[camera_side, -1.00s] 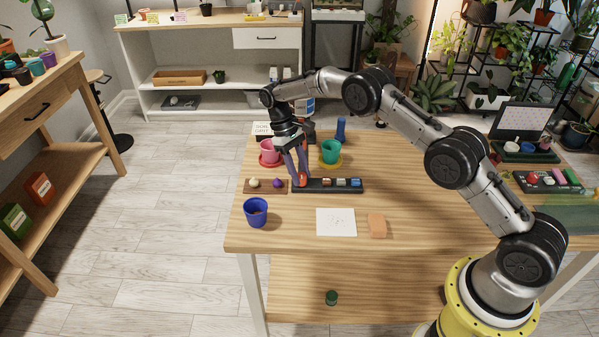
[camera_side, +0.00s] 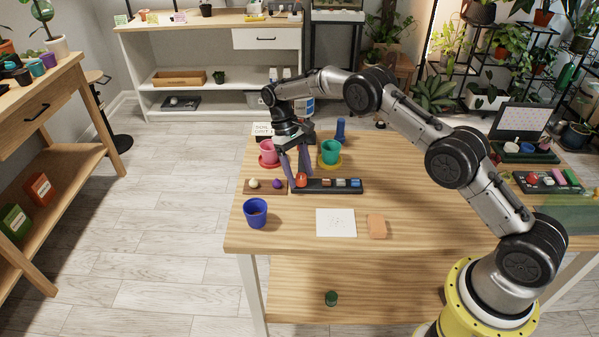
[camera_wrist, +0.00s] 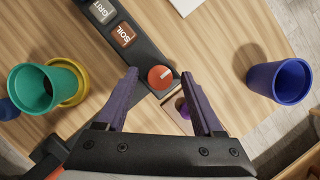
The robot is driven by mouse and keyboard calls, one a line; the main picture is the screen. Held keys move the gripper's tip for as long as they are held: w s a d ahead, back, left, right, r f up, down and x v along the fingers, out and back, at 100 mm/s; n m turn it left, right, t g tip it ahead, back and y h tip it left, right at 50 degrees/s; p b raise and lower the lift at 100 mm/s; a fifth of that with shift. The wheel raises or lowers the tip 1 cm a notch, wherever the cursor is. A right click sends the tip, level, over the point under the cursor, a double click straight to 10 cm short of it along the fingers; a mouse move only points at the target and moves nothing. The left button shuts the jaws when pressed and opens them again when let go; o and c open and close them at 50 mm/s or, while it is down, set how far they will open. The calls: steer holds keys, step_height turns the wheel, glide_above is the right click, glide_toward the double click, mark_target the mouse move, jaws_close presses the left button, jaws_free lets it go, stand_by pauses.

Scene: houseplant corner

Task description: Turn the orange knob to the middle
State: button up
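The orange knob (camera_wrist: 158,81) sits at one end of the dark panel (camera_wrist: 138,42) in the wrist view. A short white mark on its top lies toward the upper right. In the side view the knob (camera_side: 301,181) is at the left end of the panel (camera_side: 330,189). My gripper (camera_side: 294,184) is low over this end, fingers pointing down. In the wrist view my gripper (camera_wrist: 160,74) is open, with one purple finger on each side of the knob and visible gaps. I cannot see any scale for the knob.
Labelled buttons (camera_wrist: 124,34) line the panel. A teal pot (camera_wrist: 30,88) on a yellow saucer and a blue pot (camera_wrist: 292,81) stand on either side. A wooden strip (camera_side: 250,188) holds small knobs at left.

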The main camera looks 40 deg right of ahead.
steer(key=v, duration=0.6)
steer(key=shift+w, duration=0.15)
steer(key=shift+w+r, duration=0.15)
steer(key=shift+r, duration=0.5)
